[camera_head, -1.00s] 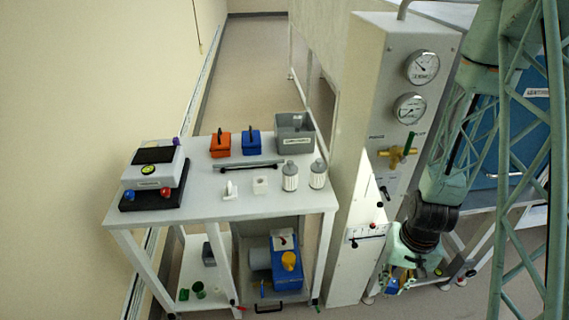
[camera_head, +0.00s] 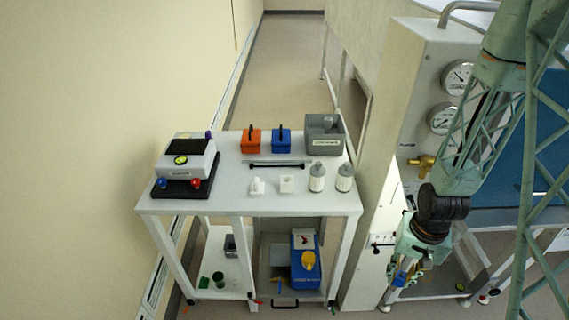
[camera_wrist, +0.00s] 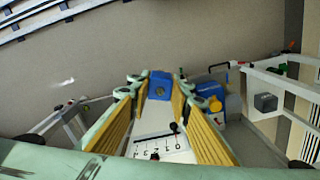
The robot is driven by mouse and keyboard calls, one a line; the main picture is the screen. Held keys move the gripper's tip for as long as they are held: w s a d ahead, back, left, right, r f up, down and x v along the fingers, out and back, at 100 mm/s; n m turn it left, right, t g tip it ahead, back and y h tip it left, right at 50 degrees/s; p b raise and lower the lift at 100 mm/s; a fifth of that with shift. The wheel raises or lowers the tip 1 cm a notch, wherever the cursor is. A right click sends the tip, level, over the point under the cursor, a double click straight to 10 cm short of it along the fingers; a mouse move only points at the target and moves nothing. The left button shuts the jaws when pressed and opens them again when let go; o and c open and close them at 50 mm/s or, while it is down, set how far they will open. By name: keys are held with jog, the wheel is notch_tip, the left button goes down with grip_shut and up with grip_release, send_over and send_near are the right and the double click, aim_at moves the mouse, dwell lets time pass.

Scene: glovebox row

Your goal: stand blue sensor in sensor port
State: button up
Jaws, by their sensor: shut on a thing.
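In the wrist view my gripper (camera_wrist: 158,88) is shut on the blue sensor (camera_wrist: 160,85), a small blue block between the fingertips. In the head view my gripper (camera_head: 402,274) hangs low at the right, in front of the grey gauge cabinet and right of the white table. A bit of the blue sensor (camera_head: 400,279) shows at its fingers. Two small white fittings, one with a raised top (camera_head: 257,187) and a plain block (camera_head: 287,184), stand on the table. I cannot tell which thing is the sensor port.
The white table (camera_head: 225,200) also bears a grey instrument (camera_head: 188,160), an orange case (camera_head: 251,141), a blue case (camera_head: 281,141), a grey bin (camera_head: 325,140) and two white bottles. A blue pump (camera_head: 305,262) sits below. The gauge cabinet (camera_head: 420,110) stands between table and arm.

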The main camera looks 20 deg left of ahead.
jog(key=shift+w+a+r, duration=0.45)
jog(key=shift+w+a, duration=0.1)
jog(key=shift+a, duration=0.25)
